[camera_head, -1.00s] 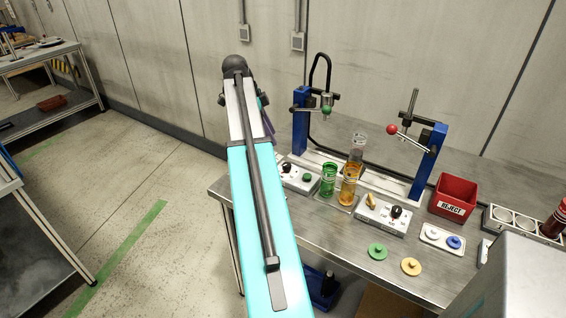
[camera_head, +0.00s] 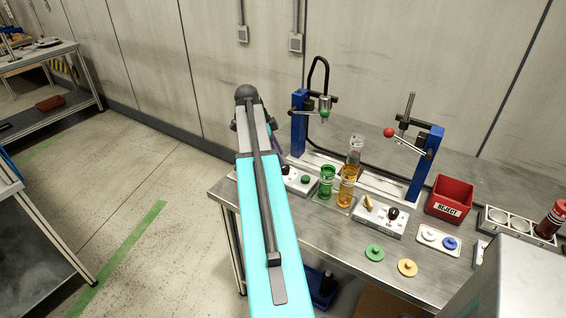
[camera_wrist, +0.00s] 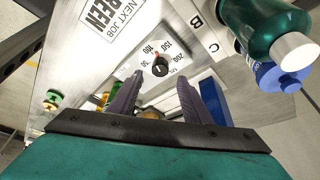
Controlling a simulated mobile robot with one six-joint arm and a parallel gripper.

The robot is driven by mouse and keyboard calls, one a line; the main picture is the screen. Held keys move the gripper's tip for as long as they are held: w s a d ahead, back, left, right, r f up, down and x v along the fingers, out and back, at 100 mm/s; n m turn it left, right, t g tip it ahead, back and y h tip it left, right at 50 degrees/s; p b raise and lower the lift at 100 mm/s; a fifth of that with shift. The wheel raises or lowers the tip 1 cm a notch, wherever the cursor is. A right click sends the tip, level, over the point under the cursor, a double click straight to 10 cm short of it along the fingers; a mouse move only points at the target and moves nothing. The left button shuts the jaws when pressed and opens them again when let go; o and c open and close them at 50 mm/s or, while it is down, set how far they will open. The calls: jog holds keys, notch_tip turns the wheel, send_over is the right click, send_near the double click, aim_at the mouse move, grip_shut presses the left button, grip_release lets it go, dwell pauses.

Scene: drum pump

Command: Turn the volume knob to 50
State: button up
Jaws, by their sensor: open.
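The volume knob (camera_wrist: 160,68) is a small black knob with a red mark on a white dial plate, in the upper middle of the wrist view. Numbers from 50 to 200 are printed around it. In the head view my own arm hides the gripper and the knob.
A green bottle (camera_wrist: 250,30) and a blue-capped one stand right of the dial. A "NEXT JOB GREEN" sign (camera_wrist: 105,25) lies left. On the bench are filled glasses (camera_head: 347,186), a switch box (camera_head: 365,222), a blue clamp stand (camera_head: 427,165) and a red reject bin (camera_head: 450,199).

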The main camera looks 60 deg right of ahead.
aim_at(285, 170)
jog(key=shift+p+x, duration=0.6)
jog(key=shift+x, duration=2.05)
jog(key=c, duration=1)
